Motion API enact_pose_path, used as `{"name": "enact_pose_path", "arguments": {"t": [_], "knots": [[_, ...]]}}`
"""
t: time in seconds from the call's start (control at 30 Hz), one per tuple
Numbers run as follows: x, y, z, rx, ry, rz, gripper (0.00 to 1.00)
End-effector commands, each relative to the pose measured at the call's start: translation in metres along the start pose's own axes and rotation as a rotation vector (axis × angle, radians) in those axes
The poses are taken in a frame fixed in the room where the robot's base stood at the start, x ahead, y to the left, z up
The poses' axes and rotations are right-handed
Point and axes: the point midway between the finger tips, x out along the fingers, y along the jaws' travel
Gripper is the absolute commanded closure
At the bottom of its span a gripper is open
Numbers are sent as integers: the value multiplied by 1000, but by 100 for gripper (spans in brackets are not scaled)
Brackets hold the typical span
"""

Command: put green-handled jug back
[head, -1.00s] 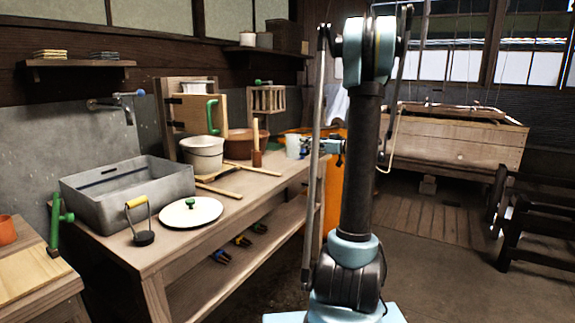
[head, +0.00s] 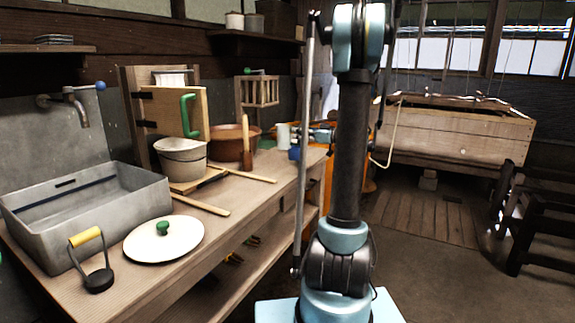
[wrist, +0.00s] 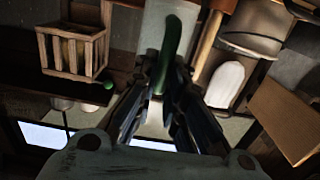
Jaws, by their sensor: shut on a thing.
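The jug (head: 283,137) is a pale, whitish vessel beside my gripper in the head view, near the right end of the workbench. In the wrist view its green handle (wrist: 173,42) stands between my fingers, with the pale body (wrist: 155,25) behind it. My gripper (wrist: 168,85) is shut on that handle. In the head view my gripper (head: 322,134) is partly hidden by my arm. I cannot tell whether the jug's base touches anything.
The workbench (head: 255,207) holds a grey basin (head: 150,203), a white lid (head: 185,238), a pale pot (head: 180,160), a brown pot (head: 228,147) and wooden sticks. A green-handled wooden door (head: 165,110) and a slatted box (head: 260,92) stand behind. Open floor (head: 440,265) lies right.

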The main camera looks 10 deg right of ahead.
Motion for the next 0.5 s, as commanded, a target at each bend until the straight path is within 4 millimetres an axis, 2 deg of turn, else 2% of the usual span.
{"name": "enact_pose_path", "arguments": {"t": [0.3,0.5], "knots": [[2,1,43,0,0,0,100],[2,0,54,0,0,0,100]]}}
